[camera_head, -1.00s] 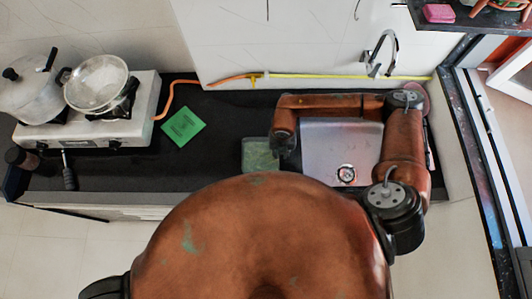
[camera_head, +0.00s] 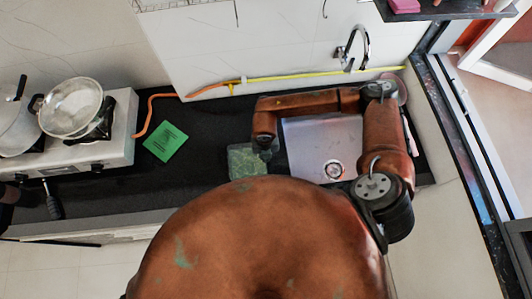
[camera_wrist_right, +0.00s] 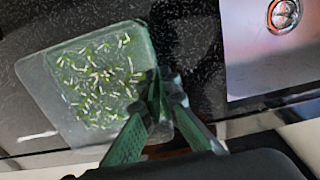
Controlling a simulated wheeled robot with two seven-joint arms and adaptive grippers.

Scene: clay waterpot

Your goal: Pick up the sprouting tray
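The sprouting tray (camera_head: 243,165) is a shallow, translucent green tray on the dark counter, just left of the sink. In the right wrist view the tray (camera_wrist_right: 50,68) is larger, with many pale seeds or sprouts scattered inside. My right gripper (camera_head: 266,154) points down at the tray's right side. In the wrist view the right gripper (camera_wrist_right: 163,90) has its fingertips close together at the tray's right edge, one on the inner side and one outside, apparently pinching the wall. The tray looks to be resting on the counter. My left gripper is not in view.
A metal sink (camera_head: 305,135) lies right of the tray, with a tap (camera_head: 354,45) behind it. A green square (camera_head: 165,141) lies on the counter to the left. A stove (camera_head: 118,145) with pots stands at the far left. A yellow and orange hose (camera_head: 290,76) runs along the wall.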

